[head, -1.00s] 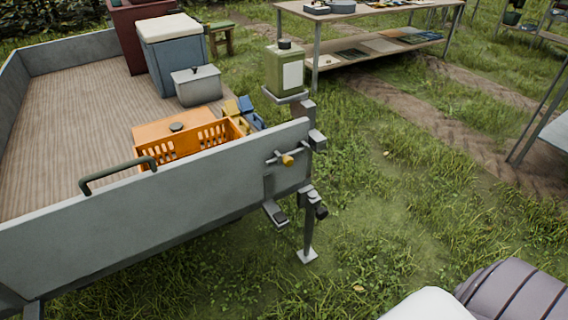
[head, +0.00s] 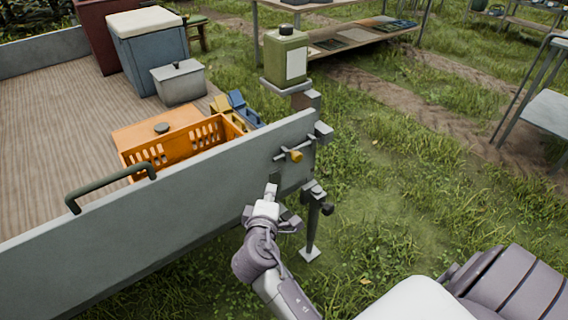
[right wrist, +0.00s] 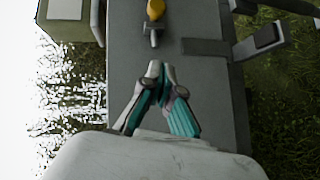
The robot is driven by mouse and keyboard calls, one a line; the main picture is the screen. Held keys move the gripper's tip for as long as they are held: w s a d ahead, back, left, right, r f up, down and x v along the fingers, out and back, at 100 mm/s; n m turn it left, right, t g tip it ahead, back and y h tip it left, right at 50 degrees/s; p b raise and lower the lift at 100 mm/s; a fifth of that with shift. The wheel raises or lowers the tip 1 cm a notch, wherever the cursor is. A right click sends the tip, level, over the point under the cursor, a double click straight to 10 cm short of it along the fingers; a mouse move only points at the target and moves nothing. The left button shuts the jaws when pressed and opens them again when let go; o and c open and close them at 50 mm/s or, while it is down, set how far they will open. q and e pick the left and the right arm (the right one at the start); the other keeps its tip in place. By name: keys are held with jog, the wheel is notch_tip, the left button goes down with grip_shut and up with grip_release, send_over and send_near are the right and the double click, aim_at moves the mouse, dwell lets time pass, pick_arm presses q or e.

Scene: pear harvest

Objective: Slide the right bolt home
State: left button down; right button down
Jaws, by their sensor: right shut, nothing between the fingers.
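The right bolt (head: 284,155) is a thin metal rod with an orange-yellow knob (head: 297,156), on the outer face of the grey tailgate (head: 190,196) near its right end. In the right wrist view the knob (right wrist: 155,9) is at the top edge, with the end of the rod (right wrist: 151,32) below it. My right gripper (head: 272,189) is shut and empty in front of the panel, below and left of the bolt. Its closed fingertips (right wrist: 155,68) point toward the bolt, with a gap between. My left gripper is out of view.
A green jug (head: 286,58) stands on a small shelf at the tailgate's right corner. A prop leg (head: 313,230) stands below that corner. A dark handle (head: 110,183) rises on the left of the tailgate. Orange crate (head: 178,152) lies behind it. Grass to the right is open.

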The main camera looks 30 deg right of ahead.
jog(key=shift+s+d+r+h, duration=0.1)
jog(key=shift+d+r+h, duration=0.05)
jog(key=shift+r, duration=0.25)
jog(key=shift+s+d+r+h, duration=0.1)
jog(key=shift+r+h, duration=0.05)
jog(key=shift+r, duration=0.25)
jog(key=shift+w, duration=0.1)
send_near(291, 155)
jog(key=w, duration=0.4)
jog(key=shift+d+f+p, duration=0.25)
jog(key=shift+d+p, duration=0.1)
jog(key=shift+d, duration=0.45)
jog(key=shift+d+f+p, duration=0.2)
jog(key=shift+d+p, duration=0.1)
jog(key=shift+d, duration=0.5)
